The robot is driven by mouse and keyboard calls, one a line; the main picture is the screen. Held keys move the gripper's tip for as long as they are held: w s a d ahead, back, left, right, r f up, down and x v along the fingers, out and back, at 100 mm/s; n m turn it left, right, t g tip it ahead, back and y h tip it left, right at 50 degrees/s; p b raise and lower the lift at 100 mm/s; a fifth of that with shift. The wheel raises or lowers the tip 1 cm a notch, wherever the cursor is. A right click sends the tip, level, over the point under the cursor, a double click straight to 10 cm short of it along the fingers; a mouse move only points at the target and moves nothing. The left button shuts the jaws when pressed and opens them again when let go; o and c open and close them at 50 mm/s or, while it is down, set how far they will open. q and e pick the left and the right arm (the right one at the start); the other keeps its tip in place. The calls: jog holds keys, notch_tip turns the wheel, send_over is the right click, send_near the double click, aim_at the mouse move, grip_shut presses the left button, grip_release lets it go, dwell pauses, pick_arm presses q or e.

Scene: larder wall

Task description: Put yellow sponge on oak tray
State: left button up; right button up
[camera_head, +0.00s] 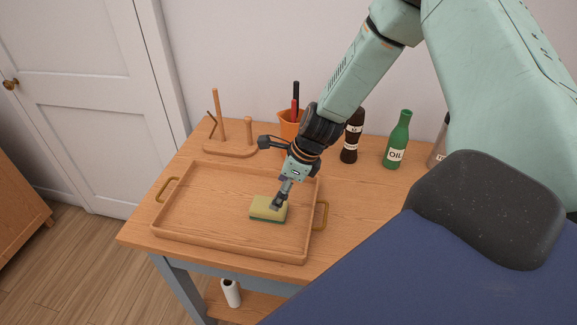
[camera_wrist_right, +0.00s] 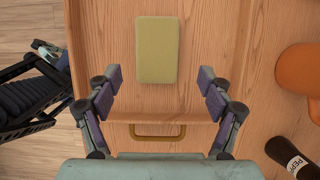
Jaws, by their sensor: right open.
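The yellow sponge (camera_head: 262,208), with a green underside, lies flat in the oak tray (camera_head: 195,237), towards its right side. The tray has a low rim and a brass handle at each end. In the right wrist view the sponge (camera_wrist_right: 157,50) lies on the tray floor (camera_wrist_right: 205,40), beyond the fingertips. My right gripper (camera_head: 279,202) is above the tray, close to the sponge, and covers part of it in the head view. Its fingers (camera_wrist_right: 160,82) are spread apart with nothing between them. My left gripper does not show in the head view.
The tray stands on a wooden table (camera_head: 345,205). Behind it are a wooden peg stand (camera_head: 230,150) and an orange pot (camera_head: 288,124). A dark bottle (camera_head: 351,138) and a green oil bottle (camera_head: 397,142) stand to the right. A white bottle (camera_head: 231,293) is on the lower shelf.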

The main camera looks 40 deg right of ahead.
jog(key=p+v, duration=0.5)
jog(key=shift+s+r, duration=0.1)
jog(key=shift+r, duration=0.05)
jog(key=shift+s, duration=0.1)
jog(key=s+a+f+n, duration=0.1)
jog(key=s+n, duration=0.1)
jog(key=s+a+f+n, duration=0.2)
jog(key=n, duration=0.1)
jog(key=s+a+f+n+g+h, duration=0.1)
jog(key=s+a+f+n, duration=0.1)
jog(key=s, duration=0.1)
jog(key=shift+s+a+f+n, duration=0.1)
jog(key=shift+a+n, duration=0.05)
jog(key=shift+n, duration=0.25)
jog(key=s+a+f+n, duration=0.1)
jog(key=s+n, duration=0.1)
jog(key=s+a+n, duration=0.1)
jog(key=s+a+f+n+g, duration=0.1)
jog(key=s+n, duration=0.1)
jog(key=shift+s+f+n+h, duration=0.3)
jog(key=shift+s+f+h, duration=0.05)
jog(key=shift+h, duration=0.05)
jog(key=s+a+f+n+g+h, duration=0.1)
jog(key=s+a+n, duration=0.2)
jog(key=s+n, duration=1.1)
jog(key=shift+s+f, duration=0.15)
jog(key=shift+s, duration=0.4)
